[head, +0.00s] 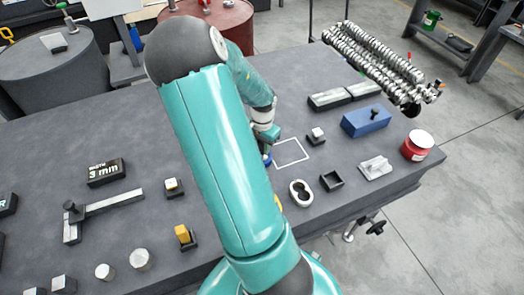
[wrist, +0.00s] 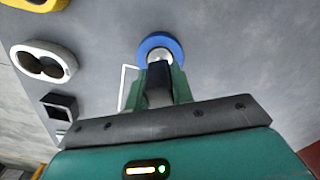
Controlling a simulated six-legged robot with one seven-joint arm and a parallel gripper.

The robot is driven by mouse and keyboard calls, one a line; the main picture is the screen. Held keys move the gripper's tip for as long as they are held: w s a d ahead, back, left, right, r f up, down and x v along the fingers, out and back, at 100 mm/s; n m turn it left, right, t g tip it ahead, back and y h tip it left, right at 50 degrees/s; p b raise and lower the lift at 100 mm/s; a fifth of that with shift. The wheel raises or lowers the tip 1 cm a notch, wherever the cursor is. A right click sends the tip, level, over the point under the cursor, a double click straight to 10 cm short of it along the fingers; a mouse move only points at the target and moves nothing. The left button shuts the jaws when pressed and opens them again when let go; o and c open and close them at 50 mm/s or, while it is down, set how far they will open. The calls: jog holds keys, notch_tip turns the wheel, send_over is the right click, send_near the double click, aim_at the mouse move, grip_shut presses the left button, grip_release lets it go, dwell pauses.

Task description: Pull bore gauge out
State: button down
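The bore gauge (wrist: 158,80), as I take it, is a dark upright handle with a pale metal part below it, standing at a blue ring (wrist: 160,47) in the wrist view. Whether its lower end is inside the ring is hard to see. My gripper (wrist: 160,85) has its green fingers on both sides of the dark handle with no clear gap, so it looks shut on it. In the head view, my gripper (head: 267,148) is low over the table, and the blue ring (head: 266,160) shows only partly beside my arm.
A white outlined square (head: 291,152) is marked beside the ring. A white two-hole block (head: 301,193), a black open box (head: 331,181), a small block on a dark base (head: 316,135), a blue block (head: 366,121) and a red tin (head: 417,146) stand to the right.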

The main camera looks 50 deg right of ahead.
jog(key=shift+r, duration=0.65)
dwell(0.5)
jog(key=shift+r, duration=5.5)
